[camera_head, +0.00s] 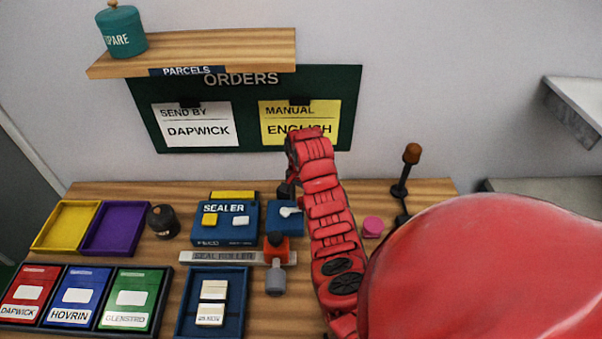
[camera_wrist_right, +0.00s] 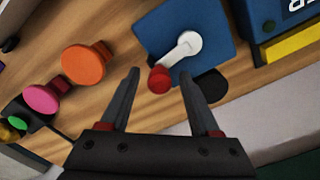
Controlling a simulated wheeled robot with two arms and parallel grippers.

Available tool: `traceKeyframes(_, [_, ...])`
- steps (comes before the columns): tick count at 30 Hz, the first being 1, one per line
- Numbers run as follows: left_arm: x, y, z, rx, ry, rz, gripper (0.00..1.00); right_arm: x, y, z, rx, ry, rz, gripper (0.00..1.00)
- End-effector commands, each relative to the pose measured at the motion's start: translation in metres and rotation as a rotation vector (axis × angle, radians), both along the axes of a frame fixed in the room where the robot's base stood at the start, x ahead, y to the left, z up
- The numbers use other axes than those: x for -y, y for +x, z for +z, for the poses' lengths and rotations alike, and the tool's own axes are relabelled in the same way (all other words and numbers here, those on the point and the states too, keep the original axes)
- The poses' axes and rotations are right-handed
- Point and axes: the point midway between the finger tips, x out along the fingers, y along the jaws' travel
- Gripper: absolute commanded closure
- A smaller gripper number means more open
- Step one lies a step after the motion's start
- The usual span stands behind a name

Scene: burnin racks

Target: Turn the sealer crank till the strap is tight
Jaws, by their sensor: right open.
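The blue sealer (camera_head: 225,232) stands on the wooden bench, lettered SEALER. A smaller blue block (camera_head: 287,222) beside it carries the white crank (camera_head: 291,211). In the right wrist view the crank (camera_wrist_right: 184,46) ends in a red knob (camera_wrist_right: 160,80). My right gripper (camera_head: 284,189) is mostly hidden behind my red arm in the head view. In the right wrist view its two dark fingers (camera_wrist_right: 160,76) are apart, with the red knob between their tips; I cannot tell whether they touch it. I cannot make out the strap. My left gripper is not in view.
Yellow (camera_head: 44,247) and purple (camera_head: 93,250) trays and a dark pot (camera_head: 163,221) are left.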

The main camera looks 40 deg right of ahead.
Motion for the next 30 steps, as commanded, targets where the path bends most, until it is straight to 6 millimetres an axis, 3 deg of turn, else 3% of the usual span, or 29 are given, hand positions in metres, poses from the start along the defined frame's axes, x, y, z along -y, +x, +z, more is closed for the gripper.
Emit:
traceKeyframes(5, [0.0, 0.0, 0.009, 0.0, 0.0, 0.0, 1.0, -0.001, 0.0, 0.011, 0.0, 0.0, 0.001, 0.37])
traceKeyframes(14, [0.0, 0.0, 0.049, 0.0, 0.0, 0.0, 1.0, -0.001, 0.001, 0.071, 0.0, -0.002, 0.002, 0.37])
traceKeyframes(24, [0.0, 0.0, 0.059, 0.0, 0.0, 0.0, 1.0, -0.001, 0.001, 0.112, -0.001, -0.001, 0.002, 0.37])
traceKeyframes(30, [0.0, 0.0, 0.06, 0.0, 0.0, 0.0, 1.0, -0.001, 0.001, 0.12, 0.001, 0.001, 0.001, 0.37])
